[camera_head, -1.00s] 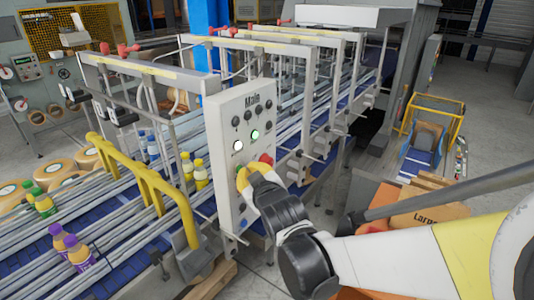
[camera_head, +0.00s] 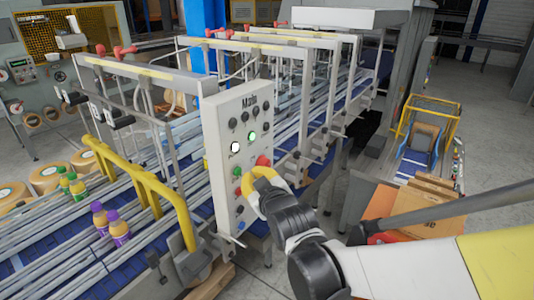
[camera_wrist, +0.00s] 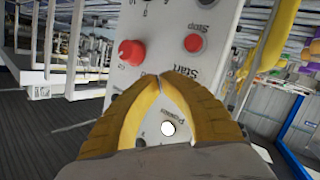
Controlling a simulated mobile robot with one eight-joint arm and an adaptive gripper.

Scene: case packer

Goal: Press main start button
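The grey-white control panel (camera_head: 222,165) marked "Main" stands upright beside the conveyor, with several buttons and lit lamps. My gripper (camera_head: 256,174) is in front of its lower half. In the wrist view the panel appears upside down, and the yellow fingers of my gripper (camera_wrist: 160,78) meet at or almost at their tips, with nothing between them. The "Start" label (camera_wrist: 183,81) shows just beside the fingertips. The button for that label is hidden behind the fingers. A red button (camera_wrist: 193,43) sits by the "Stop" label. I cannot tell whether the fingertips touch the panel.
A larger red knob (camera_wrist: 131,53) sticks out from the panel. A yellow guard rail (camera_head: 140,178) and conveyor with purple-capped bottles (camera_head: 119,232) lie left of the panel. Cardboard boxes (camera_head: 425,205) are at the right. Open floor (camera_head: 490,125) shows at the far right.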

